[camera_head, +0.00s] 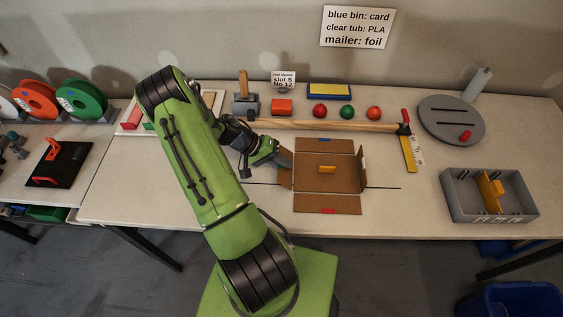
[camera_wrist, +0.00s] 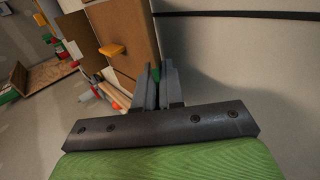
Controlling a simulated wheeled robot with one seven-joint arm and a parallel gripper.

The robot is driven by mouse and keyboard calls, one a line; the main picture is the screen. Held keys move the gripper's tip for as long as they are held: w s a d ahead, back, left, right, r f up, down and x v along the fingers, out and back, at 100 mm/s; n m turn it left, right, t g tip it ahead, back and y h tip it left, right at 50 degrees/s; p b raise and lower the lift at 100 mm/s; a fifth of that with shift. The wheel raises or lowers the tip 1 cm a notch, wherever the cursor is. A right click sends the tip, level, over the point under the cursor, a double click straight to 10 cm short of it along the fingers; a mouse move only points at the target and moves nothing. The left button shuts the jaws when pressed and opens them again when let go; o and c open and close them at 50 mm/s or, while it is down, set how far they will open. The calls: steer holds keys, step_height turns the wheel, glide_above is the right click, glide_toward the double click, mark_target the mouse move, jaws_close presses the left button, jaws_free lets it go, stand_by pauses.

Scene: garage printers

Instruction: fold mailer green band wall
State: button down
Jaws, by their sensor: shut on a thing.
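The mailer (camera_head: 315,184) is a brown cardboard blank in the middle of the table; its base also shows in the wrist view (camera_wrist: 134,30). An orange-yellow block lies on it (camera_head: 326,169). The far flap with a blue band (camera_head: 340,146) and the near flap with a red band (camera_head: 345,204) look folded out flat. The right wall (camera_head: 362,172) looks raised. My gripper (camera_head: 283,160) is at the left side. In the wrist view its fingers (camera_wrist: 157,80) are shut on the green band wall, whose green mark (camera_wrist: 156,68) shows between them. The wall's tilt is hard to tell.
Table between mailer and bin is clear.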

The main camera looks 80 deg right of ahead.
steer(key=shift+w+f+g+b, duration=0.2)
steer(key=shift+f+g+b, duration=0.25)
steer(key=shift+b, duration=0.3)
steer(key=shift+a+r+g, duration=0.1)
steer(key=shift+r+g, duration=0.05)
steer(key=shift+g, duration=0.1)
steer(key=c, duration=1.6)
jaws_free()
steer(key=p+v, duration=0.1)
steer(key=v, duration=1.5)
steer(key=shift+s+a, duration=0.1)
